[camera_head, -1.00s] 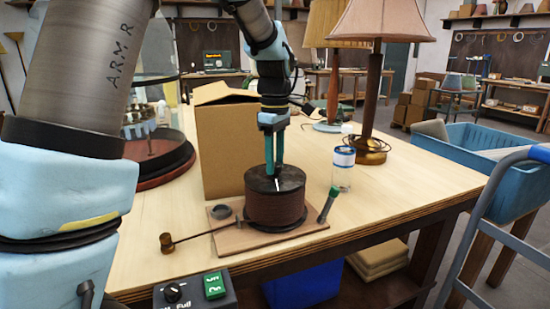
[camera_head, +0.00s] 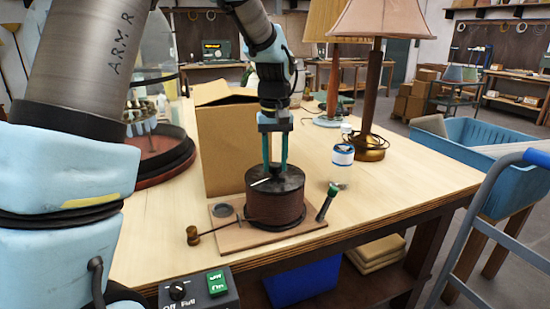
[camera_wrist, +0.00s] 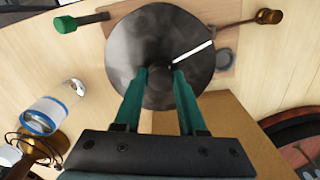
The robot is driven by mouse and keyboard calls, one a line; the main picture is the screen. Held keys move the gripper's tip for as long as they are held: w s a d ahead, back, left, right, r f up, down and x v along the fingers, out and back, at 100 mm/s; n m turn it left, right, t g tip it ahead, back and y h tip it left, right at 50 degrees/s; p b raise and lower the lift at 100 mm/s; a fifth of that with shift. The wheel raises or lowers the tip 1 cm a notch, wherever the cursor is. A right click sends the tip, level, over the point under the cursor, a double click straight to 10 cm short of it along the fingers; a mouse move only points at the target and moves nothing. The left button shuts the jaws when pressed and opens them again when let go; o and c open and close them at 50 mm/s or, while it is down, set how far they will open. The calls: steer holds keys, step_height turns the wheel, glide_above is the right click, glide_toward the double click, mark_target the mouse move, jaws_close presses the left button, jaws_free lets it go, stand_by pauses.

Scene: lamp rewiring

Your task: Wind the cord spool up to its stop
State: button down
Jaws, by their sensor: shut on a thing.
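The dark cord spool (camera_head: 276,208) stands upright on a thin wooden base board (camera_head: 226,239) on the workbench. A white line marks its black top and points left in the head view. The wrist view shows the fingers (camera_wrist: 160,78) a little apart at the centre of the spool (camera_wrist: 160,32). A thin dark cord runs left from the spool to a brass end piece (camera_head: 193,236). A green-capped post (camera_head: 327,203) leans at the board's right.
A cardboard box (camera_head: 222,150) stands close behind the spool. A jar with a blue-and-white label (camera_head: 342,155) and a lamp (camera_head: 370,145) stand to the right. A glass dome's round base (camera_head: 170,168) is at the left. The bench's right front is clear.

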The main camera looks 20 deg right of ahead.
steer(key=shift+m+p, duration=0.45)
steer(key=shift+m, duration=1.45)
steer(key=shift+c, duration=2.4)
jaws_free()
step_height(320, 180, up, 11)
steer(key=b, duration=0.1)
steer(key=shift+b, duration=0.35)
steer(key=shift+f, duration=0.1)
